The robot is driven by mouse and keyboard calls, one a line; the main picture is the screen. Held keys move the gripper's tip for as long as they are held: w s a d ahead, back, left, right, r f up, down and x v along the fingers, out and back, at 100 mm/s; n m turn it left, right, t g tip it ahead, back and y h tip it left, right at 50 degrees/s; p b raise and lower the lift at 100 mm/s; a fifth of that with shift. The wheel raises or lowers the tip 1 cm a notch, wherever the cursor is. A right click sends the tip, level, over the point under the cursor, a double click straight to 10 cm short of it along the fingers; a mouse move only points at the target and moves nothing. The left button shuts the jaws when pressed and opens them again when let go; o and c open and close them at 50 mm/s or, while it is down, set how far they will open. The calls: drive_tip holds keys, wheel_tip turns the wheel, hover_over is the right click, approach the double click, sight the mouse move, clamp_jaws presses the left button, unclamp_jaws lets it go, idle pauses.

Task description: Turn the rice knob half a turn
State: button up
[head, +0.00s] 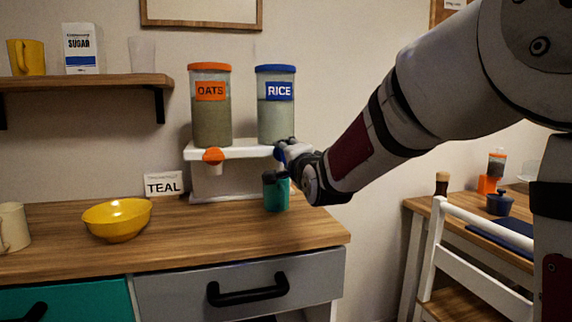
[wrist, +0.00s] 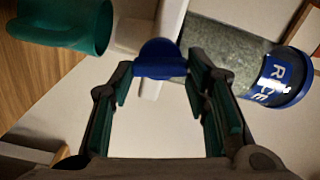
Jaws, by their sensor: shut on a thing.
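The rice dispenser (head: 276,115) has a blue lid and a blue RICE label, and stands on the right of a white stand (head: 240,152). In the wrist view the rice container (wrist: 225,55) lies slanted at upper right. The blue rice knob (wrist: 160,58) sits between my fingertips. My gripper (wrist: 160,72) is shut on the knob, one finger on each side. In the head view my gripper (head: 284,152) is at the front of the stand and mostly hides the knob. A teal cup (head: 277,197) stands below it, also seen in the wrist view (wrist: 90,25).
The oats dispenser (head: 211,120) with its orange knob (head: 213,156) is left of the rice. A white chair (head: 470,225) stands at right.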

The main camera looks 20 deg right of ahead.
drive_tip(key=shift+f+m+b, duration=0.1)
drive_tip(key=shift+m+b, duration=0.7)
drive_tip(key=shift+m, duration=1.1)
drive_tip(key=o, duration=1.2)
drive_tip(key=shift+c, duration=0.2)
drive_tip(key=shift+s, duration=0.1)
drive_tip(key=s, duration=1.1)
drive_tip(key=shift+s, duration=0.4)
